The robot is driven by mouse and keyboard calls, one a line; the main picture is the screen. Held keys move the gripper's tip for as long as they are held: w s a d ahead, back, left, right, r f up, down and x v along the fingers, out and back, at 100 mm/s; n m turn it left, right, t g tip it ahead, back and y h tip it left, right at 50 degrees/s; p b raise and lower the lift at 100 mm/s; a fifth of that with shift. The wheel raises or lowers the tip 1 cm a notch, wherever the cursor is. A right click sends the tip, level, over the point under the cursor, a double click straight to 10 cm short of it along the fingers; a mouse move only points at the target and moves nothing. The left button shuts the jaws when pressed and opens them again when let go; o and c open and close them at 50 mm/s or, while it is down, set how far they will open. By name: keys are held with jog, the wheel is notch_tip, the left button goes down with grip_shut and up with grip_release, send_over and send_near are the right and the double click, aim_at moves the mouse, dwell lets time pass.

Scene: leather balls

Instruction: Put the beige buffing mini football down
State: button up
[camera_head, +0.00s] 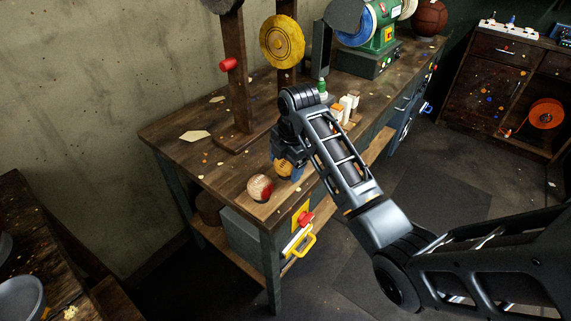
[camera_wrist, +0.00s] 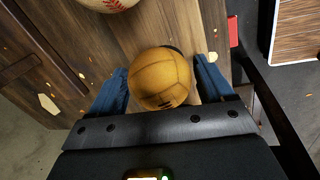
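The beige buffing mini football (camera_wrist: 160,78) is a tan-yellow stitched ball between the two blue fingers of my gripper (camera_wrist: 161,82) in the wrist view.
A white and red stitched ball (camera_head: 260,188) lies on the bench close by, to the left. The bench's left part is mostly clear.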

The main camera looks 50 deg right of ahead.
jog(key=c, duration=0.9)
jog(key=shift+r, duration=0.15)
